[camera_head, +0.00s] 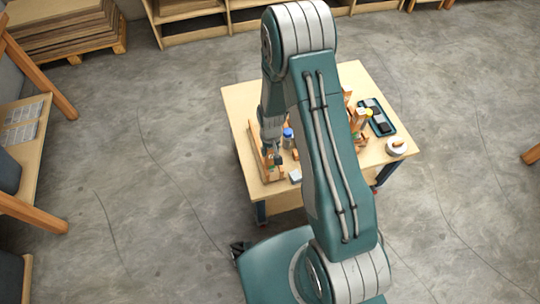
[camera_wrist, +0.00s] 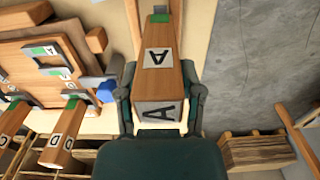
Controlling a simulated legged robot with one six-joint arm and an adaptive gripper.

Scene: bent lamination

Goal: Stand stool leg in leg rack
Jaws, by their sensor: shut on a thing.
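A wooden stool leg with an "A" label on its side and another on its near end (camera_wrist: 172,68) lies between the two fingers of my gripper (camera_wrist: 158,100) in the wrist view. A green patch shows at its far end. My gripper is shut on this leg. In the head view my gripper (camera_head: 272,150) is low over the left part of the table, and I cannot make out the leg's lower end there. A wooden fixture with grey brackets and green tags (camera_wrist: 40,58), possibly the leg rack, is left of the leg in the wrist view, apart from it.
Other legs, marked D (camera_wrist: 60,148) and C (camera_wrist: 10,120), show at lower left in the wrist view. The table (camera_head: 244,102) also holds a blue-capped bottle (camera_head: 288,140), a dark tray (camera_head: 378,118) and a white round item (camera_head: 397,147). My arm hides the table's middle.

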